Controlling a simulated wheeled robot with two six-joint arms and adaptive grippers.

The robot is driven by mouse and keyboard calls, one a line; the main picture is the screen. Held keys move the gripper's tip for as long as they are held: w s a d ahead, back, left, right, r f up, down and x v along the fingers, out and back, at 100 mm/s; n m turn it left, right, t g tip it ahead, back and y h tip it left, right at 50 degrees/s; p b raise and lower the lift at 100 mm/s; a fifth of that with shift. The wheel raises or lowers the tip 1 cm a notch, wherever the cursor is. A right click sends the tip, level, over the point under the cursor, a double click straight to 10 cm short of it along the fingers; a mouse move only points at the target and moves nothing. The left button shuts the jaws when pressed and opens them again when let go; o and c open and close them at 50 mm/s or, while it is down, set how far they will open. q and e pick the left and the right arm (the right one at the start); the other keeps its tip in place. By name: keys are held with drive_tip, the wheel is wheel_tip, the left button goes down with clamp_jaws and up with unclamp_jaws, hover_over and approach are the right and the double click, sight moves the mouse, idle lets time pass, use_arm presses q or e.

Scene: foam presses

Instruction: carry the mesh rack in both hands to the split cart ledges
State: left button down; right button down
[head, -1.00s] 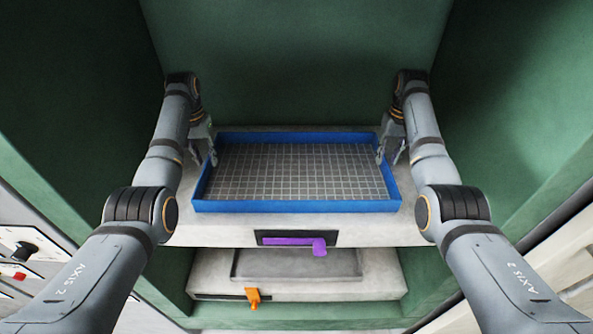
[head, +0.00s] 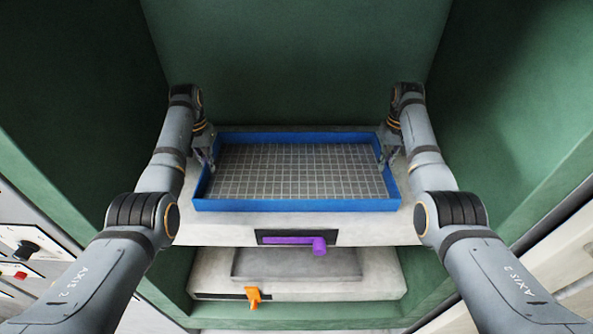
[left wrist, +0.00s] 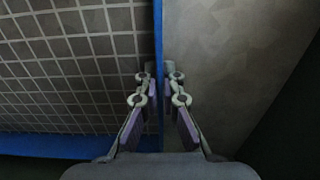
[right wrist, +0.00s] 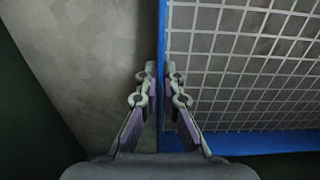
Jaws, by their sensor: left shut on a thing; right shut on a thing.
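The mesh rack (head: 297,205) has a blue rim and a pale wire grid, and it lies level on the upper grey slab (head: 215,228) inside the green recess. My left gripper (head: 212,163) is shut on the rack's left rim; in the left wrist view its fingers (left wrist: 160,85) straddle the blue wall. My right gripper (head: 383,163) is shut on the right rim; in the right wrist view its fingers (right wrist: 161,85) straddle that wall. I cannot tell any gap between rack and slab. The split cart ledges are not in view.
Green walls (head: 295,60) close in at the back and both sides. A panel with a red button (head: 20,274) is at far left.

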use_arm(q)
drive_tip(key=shift+r, duration=0.1)
use_arm(e)
drive_tip(key=shift+r, duration=0.1)
idle(0.3)
